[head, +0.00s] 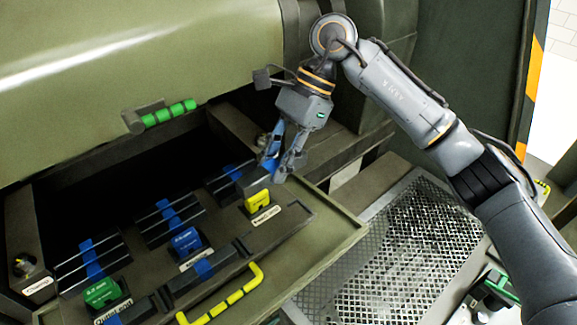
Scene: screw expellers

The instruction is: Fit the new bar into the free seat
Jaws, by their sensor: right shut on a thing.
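My right gripper (278,170) reaches down from the upper right to the right end of the slotted deck (290,208). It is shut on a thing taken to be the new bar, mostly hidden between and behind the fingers. Its fingertips are close to a dark block (253,181) behind the yellow tag (258,201); I cannot tell whether they touch. Dark bars with blue bands lie in a left group (75,268), a middle group (150,232) and a right group (214,192). The free seat cannot be made out. My left gripper is not in view.
A blue tag (186,241) and a green tag (101,292) stand along the deck. A yellow handle (232,297) is at its front. A large green cover with a green grip (168,114) overhangs the dark opening. A perforated metal tray (395,255) lies to the right.

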